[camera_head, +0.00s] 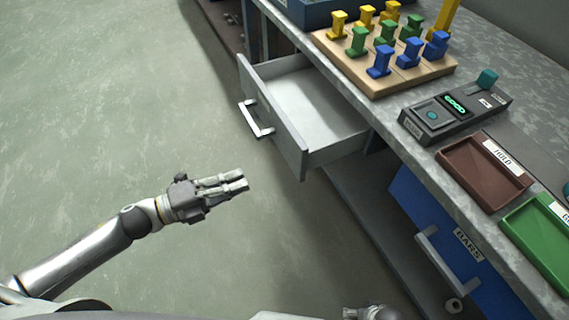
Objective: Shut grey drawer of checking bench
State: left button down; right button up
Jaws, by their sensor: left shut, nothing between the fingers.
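The grey drawer (268,115) of the checking bench (343,83) stands pulled out and open, and the inside that shows is bare. Its pale bar handle (256,120) is on the front panel. My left gripper (246,181) is shut and empty. It is over the floor, below and left of the drawer front in the picture, and apart from it. Part of my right gripper (372,313) shows at the bottom edge; its fingers are too cut off to judge.
On the bench top are a wooden board (378,88) with yellow, green and blue pieces, a dark tester (455,112), a brown HOLD tray (484,172) and a green tray (541,243). A blue BARS drawer (440,235) is below. The floor at left is clear.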

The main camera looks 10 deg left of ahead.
aim_at(354, 135)
pick_arm(q)
jog(key=x, duration=1)
jog(key=shift+w+d, duration=0.3)
jog(key=shift+w, duration=0.05)
jog(key=shift+w+d, duration=0.3)
jog(key=shift+d, duration=0.2)
jog(key=shift+w+d, duration=0.1)
pick_arm(e)
jog(key=shift+s+f, duration=0.15)
jog(key=shift+f, duration=0.15)
